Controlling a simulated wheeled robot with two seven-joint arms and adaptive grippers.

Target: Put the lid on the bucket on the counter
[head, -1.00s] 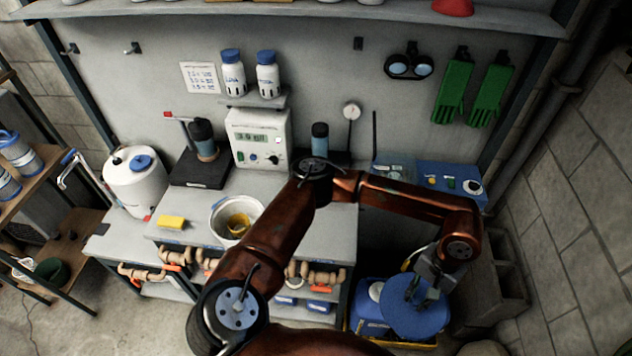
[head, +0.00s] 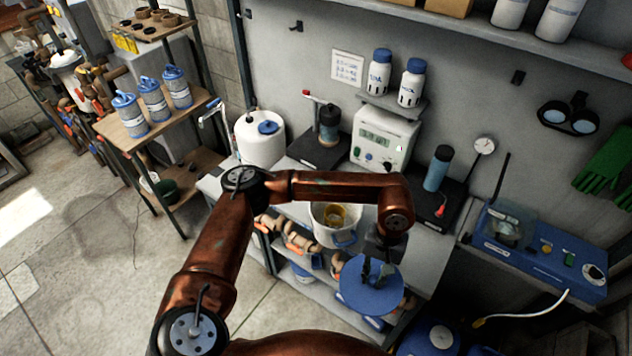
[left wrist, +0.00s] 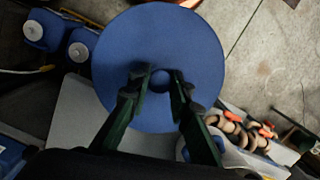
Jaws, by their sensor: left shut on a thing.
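The blue round lid (head: 366,294) hangs in front of the counter (head: 428,248) in the head view. My left gripper (head: 376,274) is shut on the knob at its middle. In the left wrist view the lid (left wrist: 160,35) fills the upper middle, with the fingers on both sides of its knob. The white bucket (head: 322,232) stands open on the counter, to the left of the lid, with a yellow thing inside. My arm link passes over its far side. In the left wrist view the bucket is mostly hidden behind the lid and fingers. My right gripper is not in view.
A white drum (head: 260,140) stands left of the bucket. A control box (head: 385,138) and a blue bottle on a stand (head: 437,168) are behind it. Pipe fittings (head: 290,235) lie on the shelf below. A blue device (head: 545,255) is at the right.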

